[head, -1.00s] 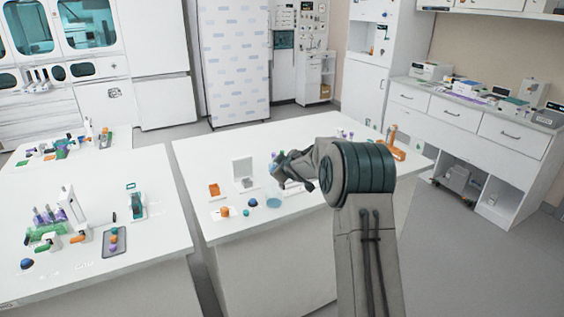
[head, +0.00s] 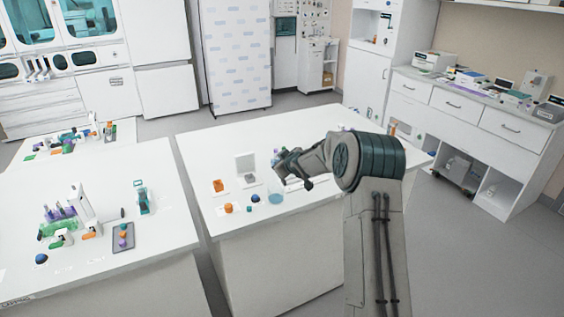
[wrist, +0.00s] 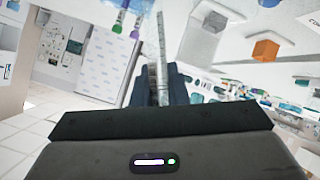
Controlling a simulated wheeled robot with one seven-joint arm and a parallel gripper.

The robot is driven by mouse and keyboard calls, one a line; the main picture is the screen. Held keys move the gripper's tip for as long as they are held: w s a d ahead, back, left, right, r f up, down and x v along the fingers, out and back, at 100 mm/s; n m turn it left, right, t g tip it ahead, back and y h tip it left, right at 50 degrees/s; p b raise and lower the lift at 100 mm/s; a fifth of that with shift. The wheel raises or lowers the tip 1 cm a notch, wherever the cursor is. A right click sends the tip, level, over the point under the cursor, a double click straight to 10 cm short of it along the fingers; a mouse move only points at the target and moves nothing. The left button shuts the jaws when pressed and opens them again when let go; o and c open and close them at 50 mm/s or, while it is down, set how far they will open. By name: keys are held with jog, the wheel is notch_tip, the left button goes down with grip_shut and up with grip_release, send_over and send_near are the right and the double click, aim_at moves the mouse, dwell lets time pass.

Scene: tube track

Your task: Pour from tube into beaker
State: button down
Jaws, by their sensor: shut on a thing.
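My gripper (head: 283,160) is over the middle table, just above and beside the beaker (head: 275,197), a small clear vessel with pale blue in it. In the wrist view my gripper (wrist: 160,85) is shut on a thin, clear grey tube (wrist: 161,45), which runs up between the dark fingers. In the head view the held tube is too small to make out clearly against the gripper. I cannot tell its tilt or what is in it.
A rack with purple tubes (head: 62,212) stands on the left table. The middle table's front is clear.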

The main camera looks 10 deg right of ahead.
jog(key=shift+r+p, duration=0.1)
jog(key=shift+p, duration=0.2)
jog(key=d+m+y+p, duration=0.2)
jog(key=d+m+p, duration=0.1)
jog(key=p, duration=0.2)
jog(key=shift+w+t+y, duration=0.1)
jog(key=shift+t+y, duration=0.2)
jog(key=shift+a, duration=0.1)
